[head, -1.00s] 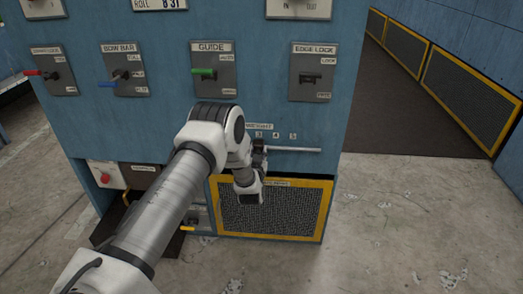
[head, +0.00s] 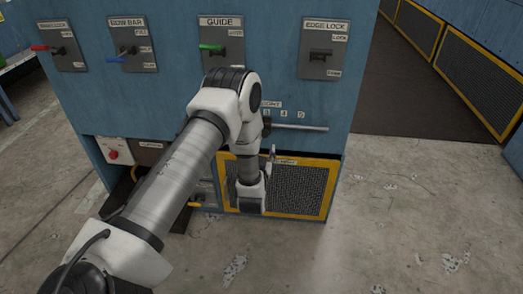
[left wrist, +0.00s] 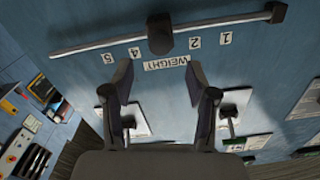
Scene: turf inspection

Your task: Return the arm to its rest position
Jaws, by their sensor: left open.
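My left arm reaches in from the left in the head view, in front of a blue machine panel (head: 170,95). My left gripper (head: 271,156) points up towards the panel, partly hidden by its own wrist. In the left wrist view the left gripper (left wrist: 158,78) is open, with nothing between its fingers. A horizontal rail (left wrist: 215,24) with a dark sliding knob (left wrist: 159,34) lies beyond the fingertips, apart from them. The knob stands between the 4 and 2 marks, above the upside-down WEIGHT label (left wrist: 166,63). My right gripper is not in view.
Lever plates labelled GUIDE (head: 221,40) and EDGE LOCK (head: 324,50) are on the panel. A yellow-framed mesh guard (head: 310,190) sits below the rail. A red button box (head: 114,151) is at lower left. Concrete floor is clear at the right.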

